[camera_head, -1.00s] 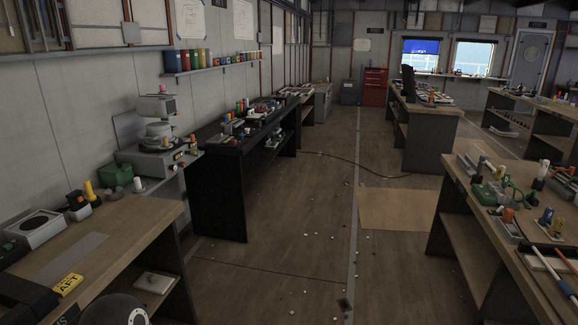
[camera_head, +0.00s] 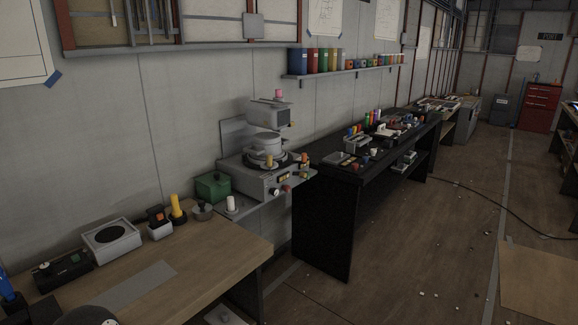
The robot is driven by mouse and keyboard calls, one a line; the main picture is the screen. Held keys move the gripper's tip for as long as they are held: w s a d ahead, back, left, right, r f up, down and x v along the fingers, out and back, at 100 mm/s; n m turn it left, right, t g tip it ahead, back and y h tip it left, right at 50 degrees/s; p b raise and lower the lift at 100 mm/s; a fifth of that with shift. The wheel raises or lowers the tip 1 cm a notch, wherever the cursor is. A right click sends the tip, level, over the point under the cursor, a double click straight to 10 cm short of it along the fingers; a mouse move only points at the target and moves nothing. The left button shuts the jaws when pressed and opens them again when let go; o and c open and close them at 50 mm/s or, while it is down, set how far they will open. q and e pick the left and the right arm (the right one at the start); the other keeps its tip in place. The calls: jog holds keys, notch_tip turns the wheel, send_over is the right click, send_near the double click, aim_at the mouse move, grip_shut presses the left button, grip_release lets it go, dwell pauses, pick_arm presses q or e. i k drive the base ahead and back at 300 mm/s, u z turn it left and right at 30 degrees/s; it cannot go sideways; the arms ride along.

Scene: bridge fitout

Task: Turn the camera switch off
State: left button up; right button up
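I cannot pick out a labelled camera switch. A grey apparatus (camera_head: 268,165) with a round drum and a boxy head stands on a shelf by the left wall. Its front panel (camera_head: 279,186) carries several small knobs, too small to read. On the near wooden bench, a small black box with an orange part (camera_head: 158,222) stands beside a yellow cylinder (camera_head: 176,208). A dark box with small controls (camera_head: 62,271) lies at the bench's left. Neither of my grippers shows clearly.
The wooden bench (camera_head: 215,262) fills the lower left. A black workbench (camera_head: 322,225) with several small parts stands beyond it. A wall shelf (camera_head: 340,72) holds coloured containers. The floor (camera_head: 420,265) on the right is open, with scattered bits and a cable. A red cabinet (camera_head: 540,106) stands far back.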

aim_at(273, 191)
jog(key=u, duration=0.15)
jog(key=i, duration=0.7)
jog(key=u, duration=0.1)
jog(key=k, duration=0.8)
jog(key=i, duration=0.95)
jog(key=u, duration=2.25)
